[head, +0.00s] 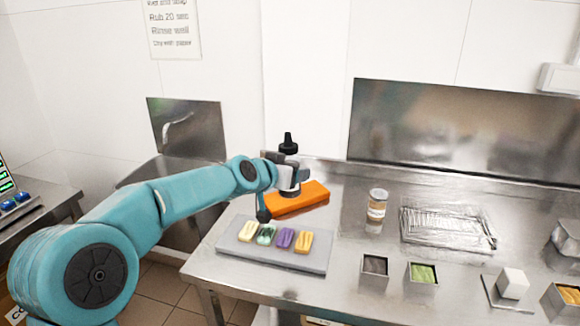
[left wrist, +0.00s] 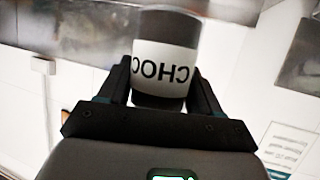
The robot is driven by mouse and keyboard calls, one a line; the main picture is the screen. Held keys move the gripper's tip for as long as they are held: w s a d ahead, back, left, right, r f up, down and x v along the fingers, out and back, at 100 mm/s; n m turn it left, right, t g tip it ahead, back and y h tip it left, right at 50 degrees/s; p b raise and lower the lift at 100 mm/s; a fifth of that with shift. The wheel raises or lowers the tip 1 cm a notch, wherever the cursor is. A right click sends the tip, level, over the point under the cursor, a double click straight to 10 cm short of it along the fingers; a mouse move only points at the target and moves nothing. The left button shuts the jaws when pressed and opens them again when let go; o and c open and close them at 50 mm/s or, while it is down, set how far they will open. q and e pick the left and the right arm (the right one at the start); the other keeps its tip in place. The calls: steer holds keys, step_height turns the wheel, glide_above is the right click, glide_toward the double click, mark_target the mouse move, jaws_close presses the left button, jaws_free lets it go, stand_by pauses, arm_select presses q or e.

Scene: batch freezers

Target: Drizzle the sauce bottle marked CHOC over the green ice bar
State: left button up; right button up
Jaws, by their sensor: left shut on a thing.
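The sauce bottle (left wrist: 165,25) is dark with a white label reading CHOC in the left wrist view, where the label appears upside down. It also shows in the head view (head: 288,144), about upright with its black nozzle up. My left gripper (head: 288,172) is shut around it, behind the tray and by an orange block; the gripper also shows in the left wrist view (left wrist: 162,72). The green ice bar (head: 266,235) lies on a grey tray (head: 272,261), second from the left. A dark shape below my wrist hangs near its far end; I cannot tell what it is.
Pale yellow (head: 248,231), purple (head: 285,238) and orange (head: 304,242) bars share the tray. The orange block (head: 312,197) lies behind it. A jar (head: 377,204), a wire rack (head: 447,228) and small tubs (head: 422,275) stand to the right.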

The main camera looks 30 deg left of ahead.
arm_select(q)
steer(key=shift+r, duration=0.15)
stand_by(0.3)
steer(key=s+d+p, duration=0.2)
steer(key=s+d, duration=0.1)
steer(key=s, duration=0.3)
steer(key=s+d+p, duration=0.3)
steer(key=s, duration=0.4)
steer(key=shift+s+d+y, duration=0.2)
steer(key=shift+d+y, duration=0.1)
steer(key=shift+d, duration=0.05)
